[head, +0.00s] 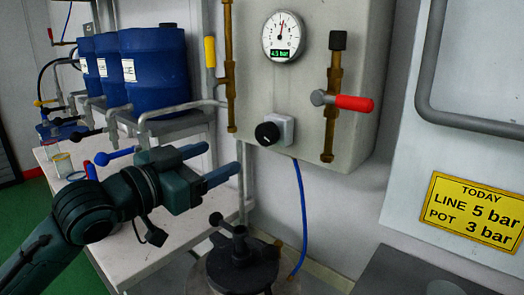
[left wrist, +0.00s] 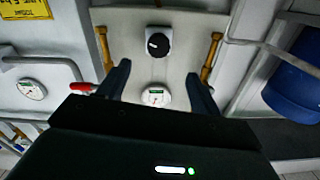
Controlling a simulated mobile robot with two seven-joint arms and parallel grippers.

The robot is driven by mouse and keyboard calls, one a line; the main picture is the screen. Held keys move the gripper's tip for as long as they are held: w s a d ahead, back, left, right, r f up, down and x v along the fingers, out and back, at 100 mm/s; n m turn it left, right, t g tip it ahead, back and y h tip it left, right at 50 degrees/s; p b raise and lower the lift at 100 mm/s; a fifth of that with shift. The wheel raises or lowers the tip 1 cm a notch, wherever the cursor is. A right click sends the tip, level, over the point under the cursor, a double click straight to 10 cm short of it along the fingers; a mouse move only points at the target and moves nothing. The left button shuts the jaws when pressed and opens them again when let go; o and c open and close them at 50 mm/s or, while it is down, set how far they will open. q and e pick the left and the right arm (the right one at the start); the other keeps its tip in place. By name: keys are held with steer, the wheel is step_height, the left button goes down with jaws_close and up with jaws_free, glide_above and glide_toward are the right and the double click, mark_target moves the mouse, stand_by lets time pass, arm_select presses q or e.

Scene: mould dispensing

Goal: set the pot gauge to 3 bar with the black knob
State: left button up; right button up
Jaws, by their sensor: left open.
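A round white gauge (head: 284,36) sits high on the grey panel, and its green display seems to read 4.5 bar. The black knob (head: 267,133) is on a small light plate below it, with a white mark on its face. In the left wrist view the knob (left wrist: 158,42) appears above a gauge (left wrist: 156,97), between my fingers. My left gripper (head: 224,158) is open and empty, left of and slightly below the knob, not touching it. My right gripper is not in view.
A yellow sign (head: 474,217) reads LINE 5 bar, POT 3 bar. Blue drums (head: 155,70) stand left. A dark pot lid (head: 240,262) is below. Another gauge (left wrist: 32,88) shows in the wrist view.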

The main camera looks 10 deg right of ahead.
mark_target(263, 134)
arm_select(q)
steer(key=x, duration=0.8)
steer(key=r+x, duration=0.1)
steer(key=x, duration=0.4)
steer(key=shift+d, duration=0.1)
steer(key=shift+c, duration=0.6)
steer(key=shift+p, duration=0.35)
steer(key=c, duration=0.9)
